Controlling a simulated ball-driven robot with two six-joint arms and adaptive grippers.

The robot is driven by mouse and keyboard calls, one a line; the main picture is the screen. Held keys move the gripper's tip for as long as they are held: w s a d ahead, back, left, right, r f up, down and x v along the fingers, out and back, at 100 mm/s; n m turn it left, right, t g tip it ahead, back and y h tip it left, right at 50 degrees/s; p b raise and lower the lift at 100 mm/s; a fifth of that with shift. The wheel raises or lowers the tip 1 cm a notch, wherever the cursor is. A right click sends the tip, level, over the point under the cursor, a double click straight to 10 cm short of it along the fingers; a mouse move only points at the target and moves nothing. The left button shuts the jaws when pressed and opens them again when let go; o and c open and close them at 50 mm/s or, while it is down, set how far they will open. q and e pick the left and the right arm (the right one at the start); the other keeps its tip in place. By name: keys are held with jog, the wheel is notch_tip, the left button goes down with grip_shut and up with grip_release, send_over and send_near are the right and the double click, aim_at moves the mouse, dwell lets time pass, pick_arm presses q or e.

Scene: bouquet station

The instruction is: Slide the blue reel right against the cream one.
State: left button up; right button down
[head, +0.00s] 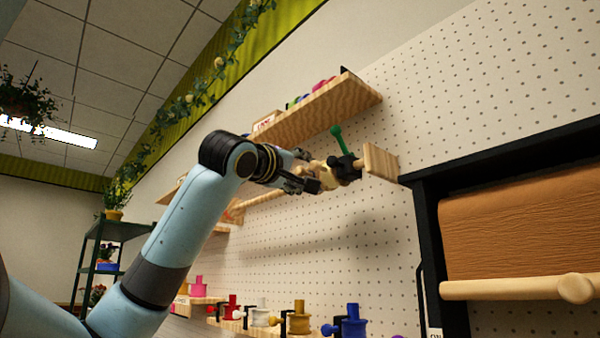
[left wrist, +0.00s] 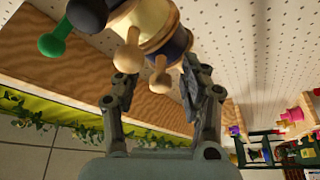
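Reels sit along a wooden rod on the pegboard wall, near a square wooden end plate (head: 381,162). The cream reel (left wrist: 150,20) shows at the top of the left wrist view, between a black reel with a green knob and the dark blue reel (left wrist: 177,44). I see little or no gap between blue and cream; contact cannot be told. The black reel (head: 346,170) is nearest the end plate in the head view. My left gripper (head: 306,180) is at the blue reel, fingers apart, with a wooden knob (left wrist: 160,76) between the fingertips. My right gripper is out of view.
A wooden shelf (head: 318,108) with small colored items is above the rod. A black-framed brown paper roll (head: 520,225) stands at the right. Colored spools, including gold (head: 299,322) and blue (head: 352,324), stand on a lower shelf. A plant rack (head: 105,250) is at the left.

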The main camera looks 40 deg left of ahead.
pick_arm(q)
jog(key=shift+v, duration=3.1)
jog(key=shift+s+d+f, duration=0.15)
jog(key=shift+s, duration=0.45)
